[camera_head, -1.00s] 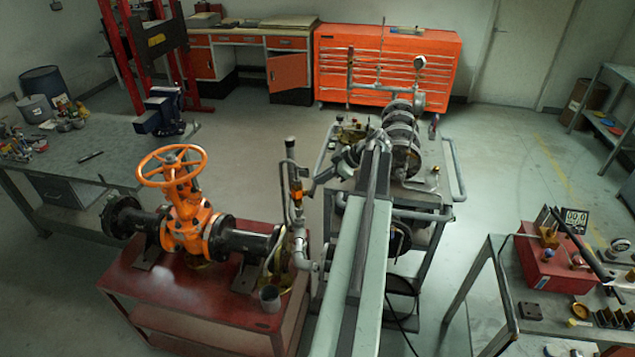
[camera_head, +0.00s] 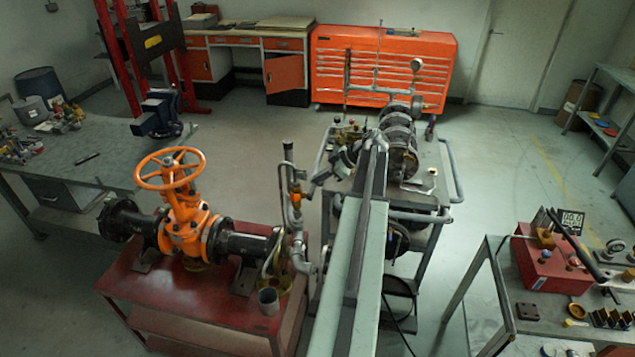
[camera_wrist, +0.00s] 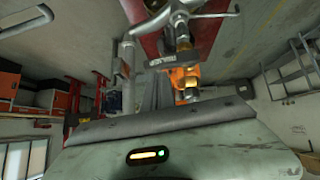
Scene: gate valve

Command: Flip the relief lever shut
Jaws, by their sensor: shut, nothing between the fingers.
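The relief valve (camera_head: 296,200), a small brass-orange body on a grey pipe, stands at the right end of the red cart. A thin upright piece with a dark top (camera_head: 288,152), which looks like its lever, rises just left of it. My gripper (camera_head: 311,188) is at the right of the relief valve, close to it; contact cannot be told. In the wrist view my gripper (camera_wrist: 158,90) is shut and empty, with the orange valve body (camera_wrist: 187,76) just beyond and right of the fingers. A pale metal lever-like piece (camera_wrist: 165,20) crosses above; its link to the valve is unclear.
The gate valve with its orange handwheel (camera_head: 170,168) stands left on the red cart (camera_head: 200,310). A grey cup (camera_head: 268,301) sits at the cart's front right. A grey trolley with a pump (camera_head: 398,140) is behind my arm. A workbench (camera_head: 490,300) is at right.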

